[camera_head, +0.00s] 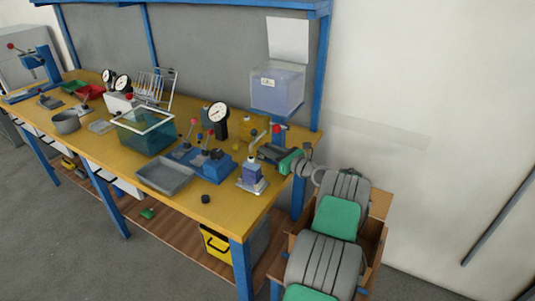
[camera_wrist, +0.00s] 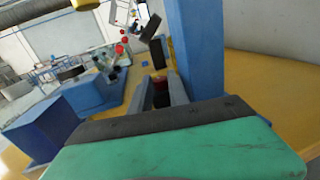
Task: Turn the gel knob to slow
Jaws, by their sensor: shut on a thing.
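My gripper (camera_head: 268,150) reaches in from the right over the right end of the yellow bench (camera_head: 225,211). In the wrist view its two grey fingers (camera_wrist: 163,94) are closed around a small dark thing with a red part, which I take to be the gel knob (camera_wrist: 160,82). The fingers hide most of it, so its setting and any slow mark cannot be read. In the head view my gripper covers this spot. A blue upright post (camera_wrist: 196,50) stands just right of the fingers.
A small blue and white device (camera_head: 252,178) stands in front of my gripper. A blue lever fixture (camera_head: 211,163), a grey tray (camera_head: 164,177), a dial gauge (camera_head: 218,118) and a glass tank (camera_head: 140,138) lie further left. A clear bluish box (camera_head: 277,91) hangs behind.

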